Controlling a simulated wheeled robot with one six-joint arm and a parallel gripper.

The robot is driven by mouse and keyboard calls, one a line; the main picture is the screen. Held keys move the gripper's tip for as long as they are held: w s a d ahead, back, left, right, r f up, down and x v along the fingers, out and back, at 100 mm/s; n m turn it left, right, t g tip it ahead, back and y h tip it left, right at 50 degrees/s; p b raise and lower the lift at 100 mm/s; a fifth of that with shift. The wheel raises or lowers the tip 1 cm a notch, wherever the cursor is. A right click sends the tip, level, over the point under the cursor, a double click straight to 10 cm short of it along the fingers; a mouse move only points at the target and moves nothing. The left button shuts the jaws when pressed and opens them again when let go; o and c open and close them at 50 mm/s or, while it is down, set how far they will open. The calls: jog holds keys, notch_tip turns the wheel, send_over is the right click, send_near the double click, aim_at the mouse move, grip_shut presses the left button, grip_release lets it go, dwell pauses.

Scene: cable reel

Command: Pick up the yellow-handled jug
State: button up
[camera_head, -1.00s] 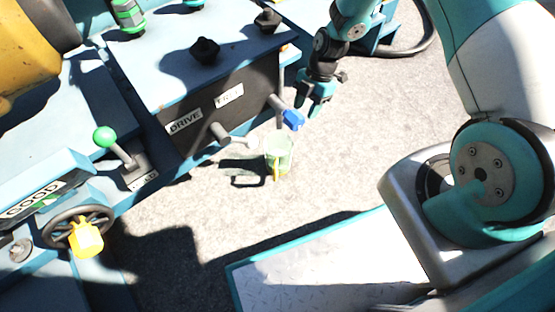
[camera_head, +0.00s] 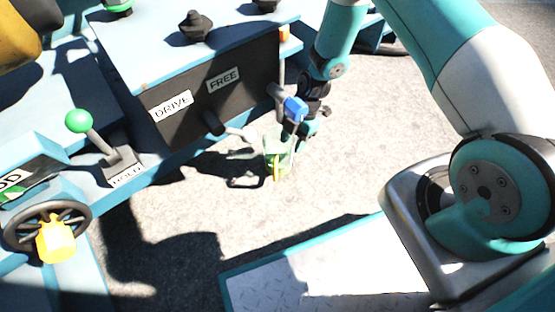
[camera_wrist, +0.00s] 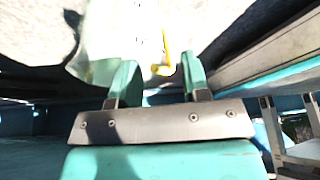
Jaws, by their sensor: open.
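The jug (camera_head: 279,160) is a clear greenish vessel with a yellow handle, standing on the pale ground in front of the panel with the DRIVE and FREE labels. My gripper (camera_head: 300,140) is beside its upper right side in the head view, partly hidden behind the blue-tipped lever. In the wrist view, my gripper (camera_wrist: 158,84) has its two teal fingers apart. The jug (camera_wrist: 110,45) shows beyond and between the fingers there, washed out by glare, with its yellow handle (camera_wrist: 166,52) near the right finger. I cannot tell whether the fingers touch it.
My base deck is at the lower right. Ground right of the jug is clear.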

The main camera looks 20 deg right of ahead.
aim_at(286, 157)
jog(key=b+x, duration=0.2)
jog(key=x, duration=0.2)
jog(key=shift+b, duration=0.3)
grip_shut()
jog(key=shift+r, duration=0.15)
